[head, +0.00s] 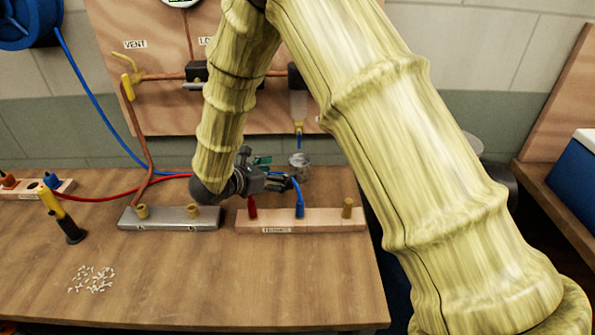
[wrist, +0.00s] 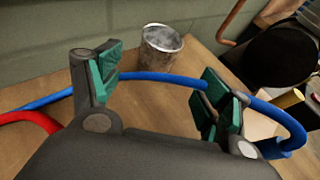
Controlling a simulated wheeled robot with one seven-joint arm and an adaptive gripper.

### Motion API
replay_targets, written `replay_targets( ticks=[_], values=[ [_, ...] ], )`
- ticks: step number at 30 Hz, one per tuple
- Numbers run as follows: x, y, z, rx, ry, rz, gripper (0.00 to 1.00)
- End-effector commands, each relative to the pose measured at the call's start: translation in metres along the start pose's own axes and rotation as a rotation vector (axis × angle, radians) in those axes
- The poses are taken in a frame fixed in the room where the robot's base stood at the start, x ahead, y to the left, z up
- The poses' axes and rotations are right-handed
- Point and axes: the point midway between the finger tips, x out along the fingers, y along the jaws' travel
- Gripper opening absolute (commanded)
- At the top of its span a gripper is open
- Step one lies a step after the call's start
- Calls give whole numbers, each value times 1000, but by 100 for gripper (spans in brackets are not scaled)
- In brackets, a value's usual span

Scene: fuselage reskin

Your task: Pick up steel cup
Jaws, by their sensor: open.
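The steel cup (head: 299,165) is a small grey metal cup standing upright near the back edge of the wooden table. In the wrist view the cup (wrist: 161,46) stands beyond my fingertips, roughly between them, and is not touched. My gripper (head: 277,172) is just left of the cup in the head view. In the wrist view my gripper (wrist: 158,88) is open, with green pads on both fingers and no object held. A blue hose (wrist: 160,78) crosses between the fingers, in front of the cup.
A wooden block (head: 325,220) with red, blue and yellow fittings stands in front of the gripper. A metal block (head: 170,224) is to its left. A red hose (head: 120,190) runs along the table. A wooden panel (head: 150,105) rises behind. The front of the table is mostly clear.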

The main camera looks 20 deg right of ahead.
Motion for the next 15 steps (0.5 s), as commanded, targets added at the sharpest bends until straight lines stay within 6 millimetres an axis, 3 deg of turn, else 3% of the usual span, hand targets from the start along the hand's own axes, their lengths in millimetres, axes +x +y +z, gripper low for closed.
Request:
replay_targets(
  ticks=[9,15],
  values=[
    [41,0,1,-1,0,-1,78],
    [52,1,2,0,-1,0,78]
  ],
)
